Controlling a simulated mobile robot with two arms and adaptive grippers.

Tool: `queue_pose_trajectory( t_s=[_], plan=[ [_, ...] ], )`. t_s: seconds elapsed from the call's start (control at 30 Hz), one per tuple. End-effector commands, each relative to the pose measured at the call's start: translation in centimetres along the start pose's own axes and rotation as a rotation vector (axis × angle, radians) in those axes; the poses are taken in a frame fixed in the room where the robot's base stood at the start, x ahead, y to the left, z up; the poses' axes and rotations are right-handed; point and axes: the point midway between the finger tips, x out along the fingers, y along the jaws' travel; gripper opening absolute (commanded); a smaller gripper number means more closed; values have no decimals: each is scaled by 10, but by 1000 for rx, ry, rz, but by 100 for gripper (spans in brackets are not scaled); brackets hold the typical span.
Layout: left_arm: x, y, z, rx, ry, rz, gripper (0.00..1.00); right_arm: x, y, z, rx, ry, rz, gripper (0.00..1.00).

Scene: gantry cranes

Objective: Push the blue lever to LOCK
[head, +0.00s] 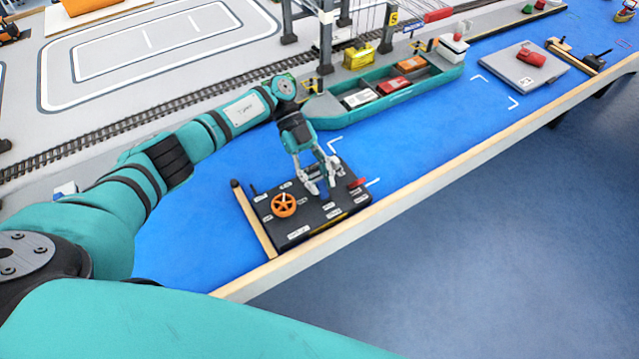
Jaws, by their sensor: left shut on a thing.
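A black control panel (292,226) with small white labels lies near the front edge of the blue surface. It carries an orange wheel (284,205) at its left and a red part (357,183) at its right rear. My left gripper (321,191) reaches down over the panel, right of the wheel. It is shut on the blue lever (325,192), which shows only as a small blue piece between the fingers. The fingers hide most of the lever. The labels are too small to read. My right gripper is not in view.
A teal ship (424,85) with several containers lies behind the panel. A wooden bar (254,220) runs along the panel's left side. A grey plate with a red block (531,57) is at the far right. Blue surface lies clear right of the panel.

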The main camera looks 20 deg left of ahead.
Motion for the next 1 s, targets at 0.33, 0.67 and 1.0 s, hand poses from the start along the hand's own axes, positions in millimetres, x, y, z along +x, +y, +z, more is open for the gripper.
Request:
queue_pose_trajectory(
  t_s=[0.33,0.67,1.0],
  plan=[
    [-1,0,0,-1,4,-2,0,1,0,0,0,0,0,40],
    [0,0,0,-1,4,-1,44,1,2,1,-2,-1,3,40],
    [-21,-1,0,-2,2,-3,44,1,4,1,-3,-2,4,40]
  ],
)
